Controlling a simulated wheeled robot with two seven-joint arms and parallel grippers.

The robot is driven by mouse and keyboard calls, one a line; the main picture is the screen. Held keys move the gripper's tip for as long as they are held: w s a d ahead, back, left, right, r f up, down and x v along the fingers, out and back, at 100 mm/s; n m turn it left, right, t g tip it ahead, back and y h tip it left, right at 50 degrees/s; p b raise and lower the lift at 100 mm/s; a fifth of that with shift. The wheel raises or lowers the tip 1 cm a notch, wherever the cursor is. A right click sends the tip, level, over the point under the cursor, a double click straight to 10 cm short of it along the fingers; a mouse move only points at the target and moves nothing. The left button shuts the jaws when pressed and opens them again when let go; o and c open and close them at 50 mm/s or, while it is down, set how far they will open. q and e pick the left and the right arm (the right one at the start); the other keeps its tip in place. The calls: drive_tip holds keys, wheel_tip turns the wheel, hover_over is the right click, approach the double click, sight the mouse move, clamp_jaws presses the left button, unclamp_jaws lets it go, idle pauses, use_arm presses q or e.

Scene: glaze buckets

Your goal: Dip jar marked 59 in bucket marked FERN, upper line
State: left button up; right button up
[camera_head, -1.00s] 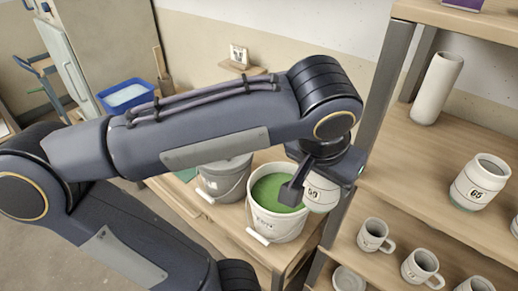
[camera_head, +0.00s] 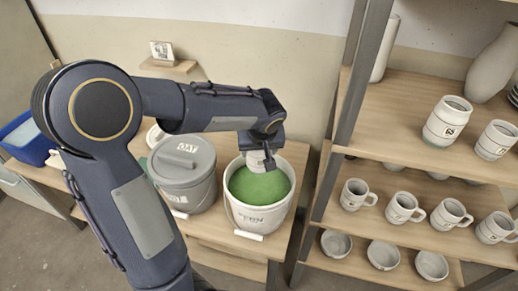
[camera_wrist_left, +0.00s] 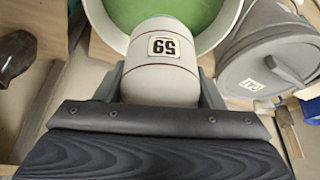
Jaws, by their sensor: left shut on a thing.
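The white jar marked 59 (camera_wrist_left: 160,75) is held in my left gripper (camera_wrist_left: 160,95), with its label upside down in the left wrist view. In the head view the jar (camera_head: 250,161) is mostly hidden behind my left gripper (camera_head: 268,163), over the far part of the green bucket. That white bucket (camera_head: 257,219) holds green glaze (camera_head: 258,188); its front label looks like FERN. The bucket's rim and green glaze also show behind the jar in the left wrist view (camera_wrist_left: 232,25). I cannot tell whether the jar touches the glaze. My right gripper is out of view.
A grey lidded bucket marked OAT (camera_head: 183,163) stands close left of the green one. A shelf post (camera_head: 352,110) rises on the right, with jars and mugs on the shelves (camera_head: 400,170). A blue tub (camera_head: 28,138) is at the far left.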

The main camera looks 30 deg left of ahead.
use_arm(q)
wheel_tip(320, 180, down, 4)
drive_tip(key=shift+r+b, duration=0.25)
drive_tip(key=shift+b, duration=0.7)
drive_tip(key=shift+f, duration=0.2)
drive_tip(key=shift+r, duration=0.15)
drive_tip(key=shift+d+b, duration=0.1)
drive_tip(key=shift+b, duration=0.35)
drive_tip(key=shift+f+b, duration=2.2)
drive_tip(key=shift+b, duration=0.2)
wheel_tip(320, 180, down, 8)
drive_tip(key=b, duration=0.8)
drive_tip(key=shift+f, duration=0.2)
drive_tip(key=shift+f+b, duration=0.1)
drive_tip(key=shift+b, duration=0.45)
